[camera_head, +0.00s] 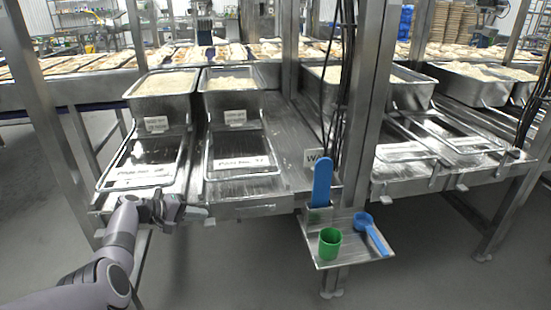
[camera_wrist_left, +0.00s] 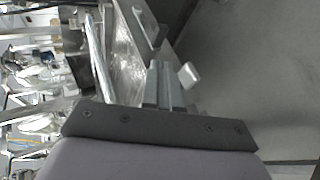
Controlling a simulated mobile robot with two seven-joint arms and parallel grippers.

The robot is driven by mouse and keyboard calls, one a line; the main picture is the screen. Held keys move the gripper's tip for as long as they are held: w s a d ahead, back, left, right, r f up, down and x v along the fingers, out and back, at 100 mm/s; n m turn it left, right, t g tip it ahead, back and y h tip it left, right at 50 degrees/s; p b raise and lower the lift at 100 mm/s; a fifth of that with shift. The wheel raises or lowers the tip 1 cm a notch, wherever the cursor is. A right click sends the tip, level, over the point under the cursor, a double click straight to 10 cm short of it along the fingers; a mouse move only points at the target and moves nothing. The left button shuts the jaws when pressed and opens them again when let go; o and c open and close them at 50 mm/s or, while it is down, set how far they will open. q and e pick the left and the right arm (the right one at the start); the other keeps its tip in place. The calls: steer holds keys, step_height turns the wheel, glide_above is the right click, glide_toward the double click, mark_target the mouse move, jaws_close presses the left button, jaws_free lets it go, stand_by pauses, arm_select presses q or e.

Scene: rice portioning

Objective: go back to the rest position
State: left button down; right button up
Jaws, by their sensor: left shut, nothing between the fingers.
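My left arm comes in from the lower left in the head view. My left gripper (camera_head: 178,207) is at the front edge of the steel table, just in front of the left tray (camera_head: 134,184). In the left wrist view its two fingers (camera_wrist_left: 163,84) are together with nothing between them. My right gripper is not in view.
Two steel bins of rice (camera_head: 162,105) (camera_head: 231,102) stand behind the trays. A small shelf (camera_head: 348,257) holds a green cup (camera_head: 330,242) and a blue scoop (camera_head: 372,235). A blue paddle (camera_head: 322,181) stands in a holder. Steel posts (camera_head: 362,110) rise mid-view. The floor in front is clear.

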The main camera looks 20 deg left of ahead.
arm_select(q)
steer(key=s+f+m+g+y+p, duration=0.1)
steer(key=s+f+m+y+p, duration=0.15)
steer(key=s+f+y, duration=0.35)
steer(key=s+f+m+g+y+p, duration=0.25)
steer(key=s+f, duration=0.25)
steer(key=s, duration=0.4)
steer(key=s+d+r+m+t+h+p, duration=0.1)
steer(key=s+d+r+m+t+h, duration=0.1)
steer(key=s+d+r+m, duration=0.2)
steer(key=s+d+r+m+t+h+p, duration=0.2)
steer(key=s+d+r, duration=0.3)
steer(key=s+d, duration=0.6)
steer(key=d+m, duration=0.1)
steer(key=d, duration=0.7)
steer(key=shift+s+d+r+m+p, duration=0.15)
steer(key=shift+d+m+p, duration=0.15)
steer(key=shift+m, duration=0.1)
